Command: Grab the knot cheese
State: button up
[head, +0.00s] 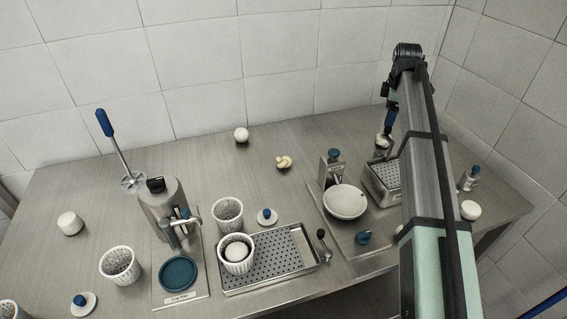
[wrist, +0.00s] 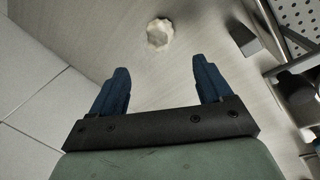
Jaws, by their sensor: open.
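The knot cheese (head: 284,161) is a pale yellow, knotted lump on the steel table, near the middle towards the back wall. My gripper (head: 386,132) hangs at the back right, well to the right of the knot cheese and apart from it. In the wrist view my gripper (wrist: 162,77) shows two blue fingers spread wide with nothing between them. A cream, lumpy piece (wrist: 160,34) lies on the table beyond the fingertips. I cannot tell which cheese that is. A whitish thing (head: 383,141) shows just below my gripper in the head view, partly hidden.
A press with a white bowl (head: 346,203) stands between the knot cheese and my arm. A white ball (head: 241,135) lies behind left of the cheese. A perforated tray (head: 268,258), a white basket (head: 228,214) and a blue-knobbed lid (head: 267,217) are in front.

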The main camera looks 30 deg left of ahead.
jog(key=s+a+n, duration=0.2)
jog(key=s+a, duration=0.3)
jog(key=a, duration=0.7)
jog(key=r+m+g, duration=0.2)
send_over(283, 158)
jog(key=shift+s+f, duration=0.1)
jog(key=shift+f, duration=6.8)
jog(key=c, duration=1.1)
